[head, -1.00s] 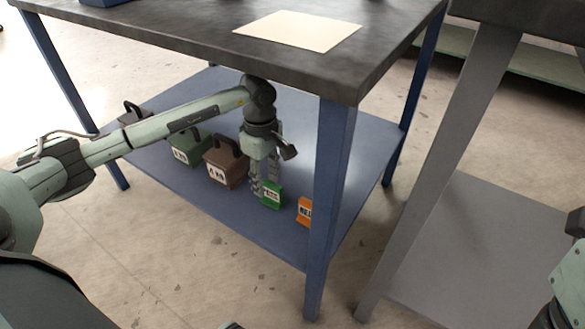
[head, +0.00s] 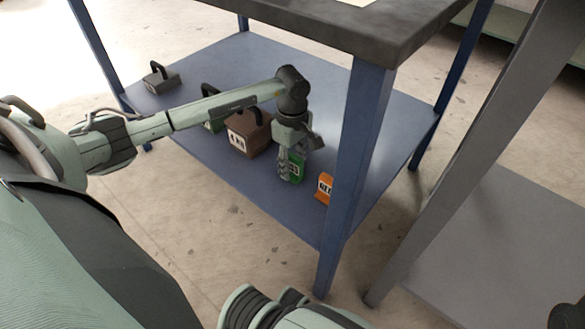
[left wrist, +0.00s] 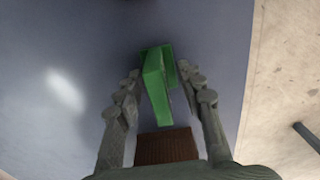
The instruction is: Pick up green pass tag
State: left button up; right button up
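In the left wrist view, the green tag (left wrist: 156,82) lies between the two fingertips of my left gripper (left wrist: 158,76). The fingers are spread, with a gap visible on both sides of the tag. My right gripper does not show.
An orange tag (head: 325,187) stands right of the green one, near the blue table leg (head: 350,160). The tabletop (head: 400,30) overhangs the shelf.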

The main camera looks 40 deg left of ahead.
pick_arm(q)
grip_shut()
jog(key=shift+r, duration=0.1)
